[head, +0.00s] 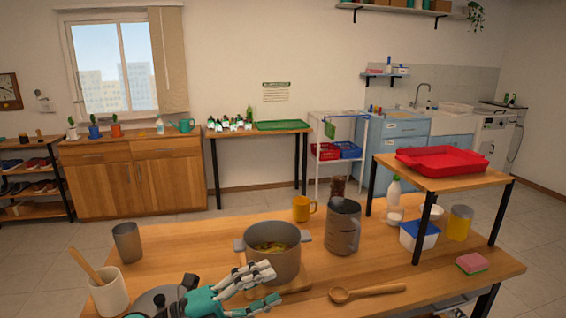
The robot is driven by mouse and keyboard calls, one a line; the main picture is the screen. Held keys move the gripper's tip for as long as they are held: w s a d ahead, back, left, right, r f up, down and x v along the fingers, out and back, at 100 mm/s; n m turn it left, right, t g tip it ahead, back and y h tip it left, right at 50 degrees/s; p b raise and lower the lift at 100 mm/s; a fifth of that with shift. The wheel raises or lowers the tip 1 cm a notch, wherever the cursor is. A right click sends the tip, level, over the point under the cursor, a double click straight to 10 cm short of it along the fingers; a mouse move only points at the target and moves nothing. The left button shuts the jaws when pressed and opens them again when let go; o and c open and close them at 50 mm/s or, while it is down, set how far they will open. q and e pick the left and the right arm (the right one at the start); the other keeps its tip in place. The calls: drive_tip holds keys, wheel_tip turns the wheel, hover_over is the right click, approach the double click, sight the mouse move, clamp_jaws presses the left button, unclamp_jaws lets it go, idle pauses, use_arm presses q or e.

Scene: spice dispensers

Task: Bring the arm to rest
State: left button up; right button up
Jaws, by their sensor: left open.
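My left gripper (266,287) reaches in from the bottom edge over the front of the wooden table (200,255). Its two fingers are spread apart and nothing shows between them. The fingers overlap the lower front of a grey pot (285,266) with yellowish food in it; I cannot tell whether they touch it. A dark grey canister (343,228) stands upright to the right of the pot. A brown dispenser-like object (338,187) shows partly behind the canister. My right gripper is not in view.
A wooden spoon (367,292) lies right of the gripper. A yellow mug (303,208), a grey cup (127,243) and a cream utensil crock (110,294) stand on the table. A raised shelf with a red tray (441,161) stands at right, near a pink sponge (471,263). The table's left middle is clear.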

use_arm(q)
drive_tip(key=w+a+n+t+y, duration=0.3)
drive_tip(key=a+n+t+y, duration=0.85)
drive_tip(key=n, duration=0.55)
drive_tip(key=s+a+f+n+g+y, duration=0.25)
drive_tip(key=a+f+n+y, duration=0.2)
drive_tip(key=f, duration=0.25)
drive_tip(key=s+a+f+n+g+y, duration=0.1)
drive_tip(key=s+a+f+n+y, duration=0.25)
drive_tip(key=f+n, duration=0.35)
drive_tip(key=s+d+f+g+h, duration=0.1)
drive_tip(key=s+f+g, duration=0.6)
drive_tip(key=s, duration=0.4)
drive_tip(key=s+d+f+g, duration=0.1)
drive_tip(key=s+f+g, duration=0.4)
drive_tip(key=s+f, duration=0.45)
wheel_tip(320, 180, down, 25)
drive_tip(key=s+g, duration=0.1)
drive_tip(key=s, duration=0.1)
drive_tip(key=s+a+f+g+p, duration=0.1)
drive_tip(key=s+a+f, duration=0.1)
drive_tip(key=s+f, duration=1.2)
drive_tip(key=shift+s+a+f, duration=0.3)
drive_tip(key=shift+s+f, duration=0.1)
drive_tip(key=shift+s, duration=0.85)
